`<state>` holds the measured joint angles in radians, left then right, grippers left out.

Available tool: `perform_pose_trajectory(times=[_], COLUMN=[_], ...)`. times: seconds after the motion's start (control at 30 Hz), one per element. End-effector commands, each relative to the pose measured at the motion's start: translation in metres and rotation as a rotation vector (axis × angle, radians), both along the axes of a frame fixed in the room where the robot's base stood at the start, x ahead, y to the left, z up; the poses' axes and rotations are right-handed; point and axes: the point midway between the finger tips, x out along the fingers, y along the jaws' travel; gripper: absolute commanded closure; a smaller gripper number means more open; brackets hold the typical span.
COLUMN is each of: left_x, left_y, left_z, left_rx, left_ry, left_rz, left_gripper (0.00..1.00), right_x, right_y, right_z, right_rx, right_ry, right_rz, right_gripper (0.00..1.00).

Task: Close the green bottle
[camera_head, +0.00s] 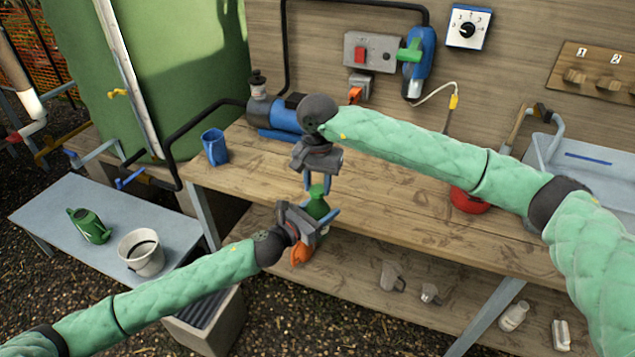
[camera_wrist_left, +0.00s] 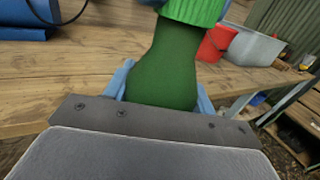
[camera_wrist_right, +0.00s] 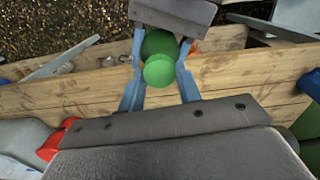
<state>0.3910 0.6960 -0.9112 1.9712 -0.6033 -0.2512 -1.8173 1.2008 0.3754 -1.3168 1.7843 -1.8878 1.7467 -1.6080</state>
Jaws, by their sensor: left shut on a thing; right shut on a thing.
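The dark green bottle (camera_head: 317,207) is held near the front edge of the workbench. My left gripper (camera_head: 318,219) comes from below left and is shut on its body. In the left wrist view the bottle (camera_wrist_left: 165,70) stands between the blue fingers, slightly tilted, neck upward. The bright green cap (camera_wrist_left: 195,9) is at the top of the neck. My right gripper (camera_head: 320,178) is above, shut on the cap; the right wrist view shows the cap (camera_wrist_right: 159,70) between its fingers, in front of the bottle (camera_wrist_right: 158,42). I cannot tell whether the cap is fully seated.
A low bench at left carries a green watering can (camera_head: 90,226) and a white bucket (camera_head: 141,252). An orange piece (camera_head: 301,254) shows below my left gripper.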

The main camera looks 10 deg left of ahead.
Motion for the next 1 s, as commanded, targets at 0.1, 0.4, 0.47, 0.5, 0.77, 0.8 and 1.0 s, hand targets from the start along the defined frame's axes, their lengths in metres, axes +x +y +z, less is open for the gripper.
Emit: perform_pose_trajectory(times=[0.1, 0.4, 0.47, 0.5, 0.77, 0.8, 1.0], left_x=[0.0001, 0.0001, 0.0001, 0.0001, 0.0001, 0.0001, 0.0001], left_y=[-0.0001, -0.0001, -0.0001, -0.0001, -0.0001, -0.0001, -0.0001], left_z=[0.0006, 0.0006, 0.0007, 0.0006, 0.0005, 0.0005, 0.0004], left_rx=[-0.001, -0.001, -0.001, -0.001, -0.001, -0.001, -0.001], left_ry=[-0.001, -0.001, -0.001, -0.001, -0.001, -0.001, -0.001], left_rz=[0.000, 0.000, 0.000, 0.000, 0.000, 0.000, 0.000], left_gripper=[0.86, 0.86, 1.00, 1.00, 1.00, 1.00, 1.00], right_x=[0.0000, 0.0000, 0.0000, 0.0000, 0.0000, -0.0001, -0.0004], right_y=[-0.0001, -0.0001, -0.0001, 0.0000, -0.0002, -0.0002, -0.0002], right_z=[-0.0020, -0.0068, -0.0073, -0.0072, -0.0072, -0.0073, -0.0074], right_rx=[0.000, 0.000, 0.000, 0.000, 0.000, 0.000, 0.000], right_ry=[0.000, 0.000, 0.000, 0.000, 0.000, 0.000, 0.000], right_rz=[0.000, 0.000, 0.000, -0.003, -0.224, -0.283, -0.572], right_gripper=[0.87, 0.87, 0.87, 0.87, 0.87, 0.87, 0.87])
